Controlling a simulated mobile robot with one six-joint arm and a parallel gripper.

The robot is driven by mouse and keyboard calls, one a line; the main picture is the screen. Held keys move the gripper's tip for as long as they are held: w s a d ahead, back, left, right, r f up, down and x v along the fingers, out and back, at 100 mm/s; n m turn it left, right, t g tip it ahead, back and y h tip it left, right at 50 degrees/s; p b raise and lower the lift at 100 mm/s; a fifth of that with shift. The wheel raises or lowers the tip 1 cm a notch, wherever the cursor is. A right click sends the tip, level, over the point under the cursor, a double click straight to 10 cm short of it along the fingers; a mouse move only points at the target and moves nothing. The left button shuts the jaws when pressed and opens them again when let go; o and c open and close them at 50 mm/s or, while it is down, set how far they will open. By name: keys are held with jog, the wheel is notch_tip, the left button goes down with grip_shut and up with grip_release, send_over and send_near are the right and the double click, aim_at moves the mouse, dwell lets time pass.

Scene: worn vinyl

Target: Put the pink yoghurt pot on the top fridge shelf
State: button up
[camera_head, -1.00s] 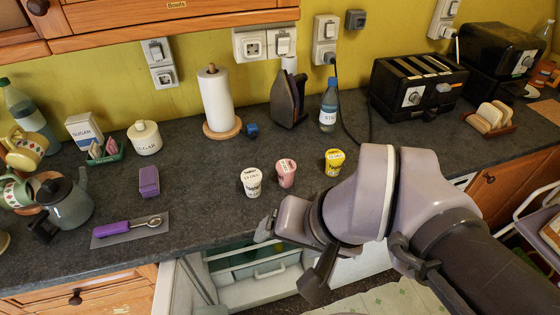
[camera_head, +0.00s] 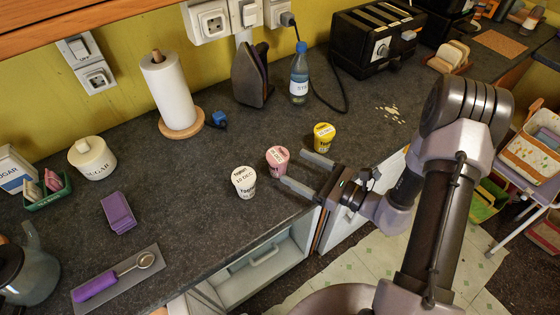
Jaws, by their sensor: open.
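The pink yoghurt pot (camera_head: 277,160) stands upright on the dark worktop (camera_head: 190,205), between a white pot (camera_head: 244,181) on its left and a yellow pot (camera_head: 323,136) on its right. My gripper (camera_head: 293,170) is open and empty, its two fingers pointing left towards the pink pot. The fingertips are close to the pot's right side; I cannot tell whether they touch it. The open fridge (camera_head: 262,270) is below the worktop's front edge, with a pale interior partly visible. Its shelves are mostly hidden by the worktop.
A blue-labelled bottle (camera_head: 299,75), an iron (camera_head: 250,74) and a paper towel roll (camera_head: 168,92) stand behind the pots. A black toaster (camera_head: 377,38) is at the back right. A purple-handled scoop (camera_head: 115,277) lies front left.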

aim_at(269, 154)
jog(key=x, duration=0.3)
jog(key=b+x, duration=0.1)
jog(key=x, duration=0.2)
jog(key=b+x, duration=0.1)
jog(key=x, duration=0.3)
jog(key=shift+f, duration=0.4)
jog(key=shift+r, duration=0.1)
grip_shut()
